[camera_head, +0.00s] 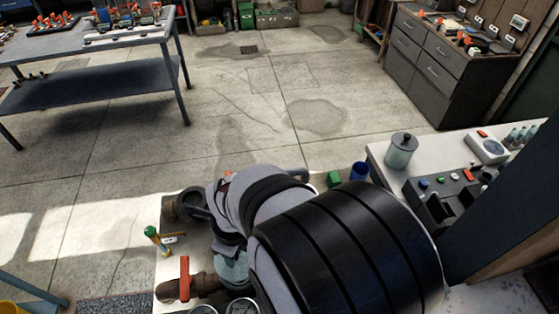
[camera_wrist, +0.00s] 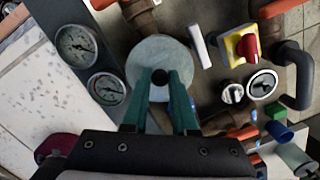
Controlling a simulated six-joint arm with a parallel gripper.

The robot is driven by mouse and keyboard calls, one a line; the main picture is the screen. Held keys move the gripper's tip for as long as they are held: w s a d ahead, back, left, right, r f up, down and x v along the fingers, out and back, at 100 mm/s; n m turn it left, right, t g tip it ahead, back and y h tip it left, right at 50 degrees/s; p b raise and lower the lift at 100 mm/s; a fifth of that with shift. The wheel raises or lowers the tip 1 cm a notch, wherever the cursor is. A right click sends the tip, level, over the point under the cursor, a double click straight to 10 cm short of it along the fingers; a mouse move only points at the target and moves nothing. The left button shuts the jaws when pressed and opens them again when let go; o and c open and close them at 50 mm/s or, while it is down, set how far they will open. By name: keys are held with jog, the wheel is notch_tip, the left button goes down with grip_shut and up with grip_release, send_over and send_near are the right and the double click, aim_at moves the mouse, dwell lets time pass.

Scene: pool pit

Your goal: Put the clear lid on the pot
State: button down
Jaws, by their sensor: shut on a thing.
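The clear lid (camera_wrist: 150,54) is a pale, round, see-through disc with a black knob (camera_wrist: 158,76) in the wrist view. My gripper (camera_wrist: 159,80) has teal fingers closed on the knob from both sides. In the head view a pale teal round part (camera_head: 232,268), seemingly the lid, shows partly below my arm, which hides the gripper. No separate open pot can be made out; the lid covers what is directly beneath it. I cannot tell whether the lid touches a rim there or is held above it.
Two gauges (camera_wrist: 76,45) stand left of the lid. Brown pipe (camera_wrist: 144,18), a yellow-and-red switch (camera_wrist: 242,45) and a dark bent pipe (camera_wrist: 297,75) are close by.

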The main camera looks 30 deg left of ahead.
aim_at(237, 263)
notch_tip(237, 263, down, 4)
jog(key=shift+f, duration=0.1)
jog(key=shift+f, duration=0.45)
jog(key=c, duration=0.7)
grip_release()
